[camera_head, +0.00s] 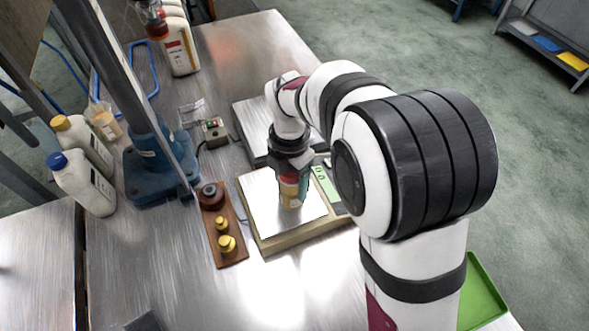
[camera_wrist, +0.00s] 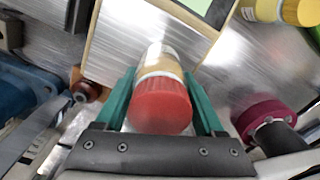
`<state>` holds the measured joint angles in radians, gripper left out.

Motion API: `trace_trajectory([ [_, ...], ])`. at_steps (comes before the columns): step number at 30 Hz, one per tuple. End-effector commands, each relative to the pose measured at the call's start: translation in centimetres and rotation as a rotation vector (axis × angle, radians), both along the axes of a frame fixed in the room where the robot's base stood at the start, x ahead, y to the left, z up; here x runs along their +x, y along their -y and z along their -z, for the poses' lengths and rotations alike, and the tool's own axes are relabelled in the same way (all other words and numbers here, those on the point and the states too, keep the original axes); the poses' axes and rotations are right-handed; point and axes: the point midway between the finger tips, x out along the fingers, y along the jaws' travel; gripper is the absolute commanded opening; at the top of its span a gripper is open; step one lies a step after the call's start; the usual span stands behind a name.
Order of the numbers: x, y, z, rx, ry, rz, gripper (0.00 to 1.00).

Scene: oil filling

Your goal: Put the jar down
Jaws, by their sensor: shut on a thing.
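The jar (camera_head: 289,193) has a red lid and a tan label. It is upright over the bright metal plate of the scale (camera_head: 262,207), near the middle of the plate. My gripper (camera_head: 291,171) comes down from above and is shut on the jar near its lid. In the wrist view the two green fingers of my gripper (camera_wrist: 158,77) stand on either side of the jar, and its red lid (camera_wrist: 160,106) faces the camera. I cannot tell whether the jar's base touches the plate.
A wooden rack (camera_head: 233,255) with a dark weight and yellow weights stands left of the scale. The blue-based stand (camera_head: 150,172) and white bottles (camera_head: 82,185) are farther left. Another flat plate (camera_head: 250,113) lies behind. The table front is clear.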

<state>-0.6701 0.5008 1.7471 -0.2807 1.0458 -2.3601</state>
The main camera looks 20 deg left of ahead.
Motion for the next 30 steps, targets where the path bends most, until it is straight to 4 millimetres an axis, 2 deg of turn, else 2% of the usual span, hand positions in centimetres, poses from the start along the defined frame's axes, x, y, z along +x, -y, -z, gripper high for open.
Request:
trace_trajectory([
  [6, 0.0, 0.0, 0.2, 0.001, 0.0, 0.0, 0.05],
  [7, 0.0, 0.0, 0.2, 0.001, 0.0, 0.0, 0.73],
  [12, 0.0, 0.0, 0.2, 0.001, 0.001, 0.0, 1.0],
  [20, 0.1, 0.0, -0.3, 0.001, 0.002, 0.0, 1.0],
  [23, 0.1, 0.0, -2.3, 0.005, 0.004, 0.002, 1.0],
  [30, 0.1, 0.0, -9.1, 0.003, 0.005, 0.001, 1.0],
])
